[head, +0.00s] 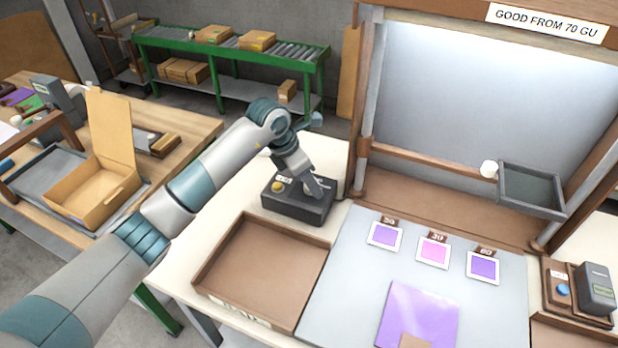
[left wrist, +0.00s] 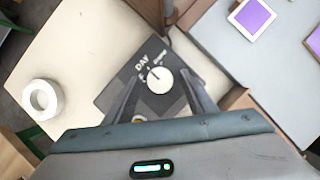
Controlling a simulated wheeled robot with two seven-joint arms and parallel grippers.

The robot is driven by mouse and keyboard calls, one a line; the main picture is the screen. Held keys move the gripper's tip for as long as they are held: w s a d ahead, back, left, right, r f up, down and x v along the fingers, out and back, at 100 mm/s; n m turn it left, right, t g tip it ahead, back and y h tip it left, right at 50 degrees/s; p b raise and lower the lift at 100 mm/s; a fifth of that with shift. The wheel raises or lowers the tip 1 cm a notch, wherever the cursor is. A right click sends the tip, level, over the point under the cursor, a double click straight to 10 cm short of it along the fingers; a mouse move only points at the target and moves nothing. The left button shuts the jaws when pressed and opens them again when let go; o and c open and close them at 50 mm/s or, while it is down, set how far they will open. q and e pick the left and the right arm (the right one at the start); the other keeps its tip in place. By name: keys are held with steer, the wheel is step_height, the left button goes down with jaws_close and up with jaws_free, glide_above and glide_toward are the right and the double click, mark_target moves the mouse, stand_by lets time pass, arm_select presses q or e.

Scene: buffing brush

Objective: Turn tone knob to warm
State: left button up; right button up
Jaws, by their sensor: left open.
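The tone knob (left wrist: 159,80) is a white round dial on a dark control box (head: 285,208). In the left wrist view its dark pointer mark points up and left, toward the "DAY" label (left wrist: 142,64); another label, too small to read surely, is to the upper right. My left gripper (head: 318,190) is over the box's right part in the head view, hiding most of the knob. In the left wrist view its open fingers are spread to either side of the knob; I cannot tell whether they touch it. My right gripper is not in view.
A brass button (head: 277,187) sits on the box's left part. A brown tray (head: 210,281) is in front, and a grey mat (head: 345,290) with purple sample cards lies to the right. A wooden frame post (head: 362,130) rises behind. A white roll (left wrist: 40,98) stands nearby.

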arm_select(q)
steer(key=shift+f, duration=0.2)
steer(key=c, duration=1.1)
steer(key=shift+o, duration=0.3)
